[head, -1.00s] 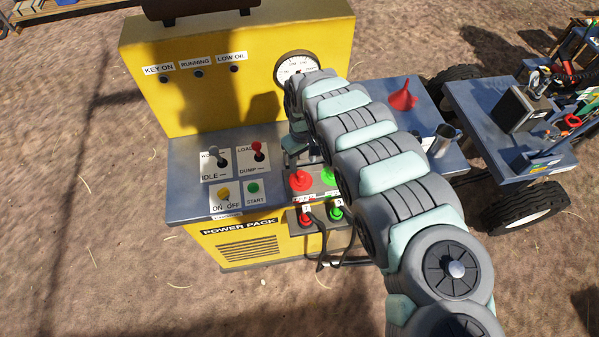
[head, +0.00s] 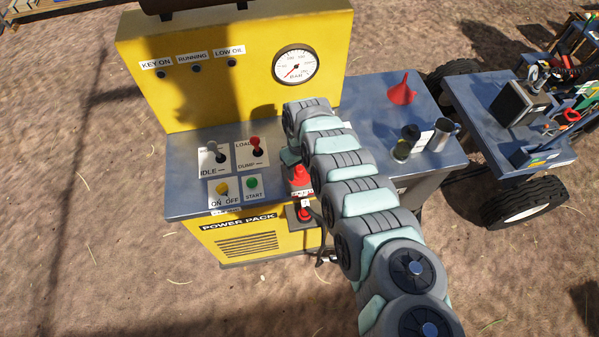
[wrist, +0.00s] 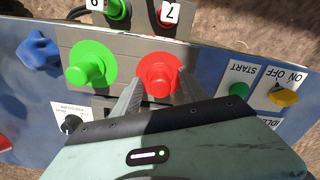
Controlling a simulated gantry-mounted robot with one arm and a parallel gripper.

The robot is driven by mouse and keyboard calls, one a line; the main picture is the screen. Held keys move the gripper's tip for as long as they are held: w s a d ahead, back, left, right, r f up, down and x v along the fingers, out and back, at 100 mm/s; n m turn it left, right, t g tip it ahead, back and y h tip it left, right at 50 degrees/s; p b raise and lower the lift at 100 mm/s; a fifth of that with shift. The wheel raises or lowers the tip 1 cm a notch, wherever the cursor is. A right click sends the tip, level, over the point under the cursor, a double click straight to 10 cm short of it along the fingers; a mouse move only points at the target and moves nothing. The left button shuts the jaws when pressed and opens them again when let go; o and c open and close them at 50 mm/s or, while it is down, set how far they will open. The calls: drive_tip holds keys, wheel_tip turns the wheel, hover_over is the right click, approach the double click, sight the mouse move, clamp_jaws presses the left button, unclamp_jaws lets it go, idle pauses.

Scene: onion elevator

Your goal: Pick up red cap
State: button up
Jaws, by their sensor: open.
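The red cap (wrist: 157,76) is round with a raised knob and sits on a grey plate at the power pack's front edge. It also shows in the head view (head: 299,178), partly behind my arm. My gripper (wrist: 159,80) is open, with one finger on each side of the red cap. I cannot tell whether the fingers touch it. In the head view my arm hides the fingers.
A green cap (wrist: 91,65) is beside the red cap in the wrist view. The START button (wrist: 240,92) and yellow knob (wrist: 283,97) are on the other side. A blue knob (wrist: 39,53) is further left. Switches (head: 255,149) stand behind in the head view.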

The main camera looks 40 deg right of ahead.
drive_tip(key=shift+f, duration=0.2)
drive_tip(key=shift+c, duration=0.2)
clamp_jaws()
idle(0.4)
